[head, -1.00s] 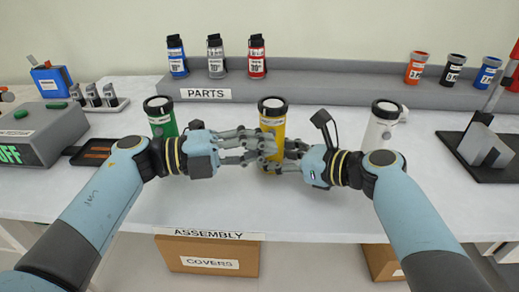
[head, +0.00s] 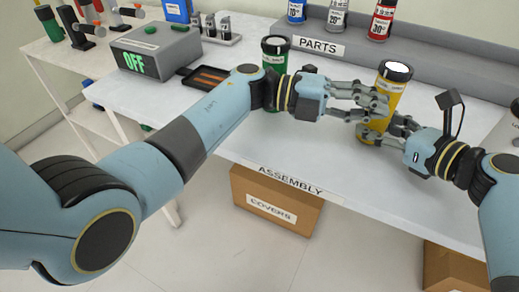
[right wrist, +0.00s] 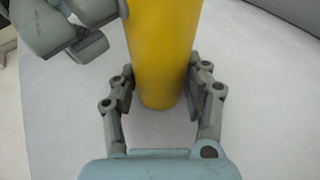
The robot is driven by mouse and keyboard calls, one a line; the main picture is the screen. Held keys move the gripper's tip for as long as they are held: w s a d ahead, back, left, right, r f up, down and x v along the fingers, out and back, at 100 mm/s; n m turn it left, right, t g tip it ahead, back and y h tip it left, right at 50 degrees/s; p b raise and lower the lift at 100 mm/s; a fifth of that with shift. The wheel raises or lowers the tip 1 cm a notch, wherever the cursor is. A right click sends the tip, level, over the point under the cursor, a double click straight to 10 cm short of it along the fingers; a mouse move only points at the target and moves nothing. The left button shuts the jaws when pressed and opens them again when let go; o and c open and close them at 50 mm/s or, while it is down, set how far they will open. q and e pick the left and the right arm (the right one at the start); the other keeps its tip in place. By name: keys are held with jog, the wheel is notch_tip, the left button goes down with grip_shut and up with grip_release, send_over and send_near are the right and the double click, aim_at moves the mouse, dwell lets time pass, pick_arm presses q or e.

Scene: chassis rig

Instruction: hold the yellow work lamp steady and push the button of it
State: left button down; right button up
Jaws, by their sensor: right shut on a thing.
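The yellow work lamp (head: 383,103) stands upright on the white bench, its pale round top showing. My right gripper (head: 383,134) is shut on its lower body. The right wrist view shows the two fingers of my right gripper (right wrist: 160,92) on either side of the yellow lamp (right wrist: 163,50), near its base. My left gripper (head: 371,104) is at the upper body of the lamp, its fingers reaching in from the left. Whether they grip it is unclear. The lamp's button is not visible; fingers cover part of the body.
A green lamp (head: 275,58) stands left of the yellow one, partly behind my left arm. A grey box reading OFF (head: 155,50) and a dark tray (head: 208,78) are further left. A raised shelf marked PARTS (head: 345,62) runs behind. The bench front is clear.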

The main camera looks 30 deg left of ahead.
pick_arm(q)
jog(key=s, duration=0.5)
pick_arm(e)
jog(key=shift+s+f, duration=0.1)
jog(key=shift+f, duration=0.05)
pick_arm(q)
jog(key=s+v, duration=0.1)
jog(key=v, duration=1)
jog(key=s+d+r+n+t+h, duration=0.2)
jog(key=s+d+n+t+h, duration=0.35)
jog(key=s+n, duration=0.4)
jog(key=a+f+n+t+y, duration=0.3)
jog(key=a+f+n+y, duration=0.2)
jog(key=f, duration=0.6)
jog(key=a+f+n+t+y, duration=0.4)
jog(key=a+f+n+y, duration=0.2)
jog(key=f+n+y, duration=0.4)
notch_tip(320, 180, down, 2)
jog(key=shift+f+n, duration=0.25)
jog(key=shift+n, duration=0.6)
pick_arm(e)
jog(key=o, duration=0.9)
